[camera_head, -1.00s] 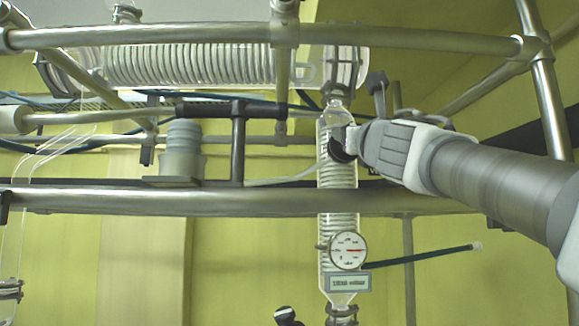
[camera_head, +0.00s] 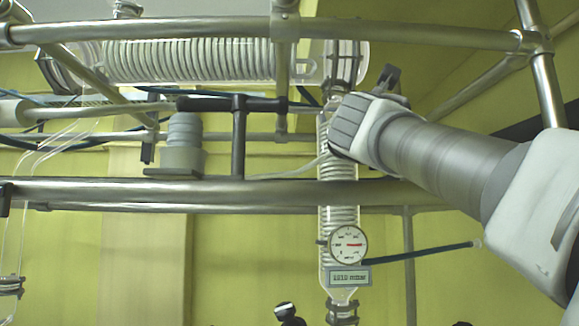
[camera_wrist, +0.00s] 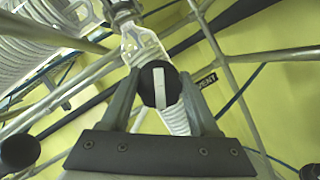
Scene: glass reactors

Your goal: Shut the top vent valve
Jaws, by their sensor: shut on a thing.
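The vent valve's round black knob (camera_wrist: 160,85) with a white bar shows in the wrist view, in front of the glass column. The white bar runs nearly up and down in that view. My gripper (camera_wrist: 159,88) has one finger on each side of the knob and is shut on it. In the head view my gripper's grey body covers the knob and the fingertips, at the upper part of the coiled glass column (camera_head: 338,228).
Metal frame bars (camera_head: 240,193) cross in front of and above the column. A horizontal glass condenser (camera_head: 190,60) lies at the top. A dial gauge (camera_head: 347,245) and a label plate (camera_head: 348,278) are on the column below my gripper. A dark rod (camera_head: 425,252) sticks out right of the gauge.

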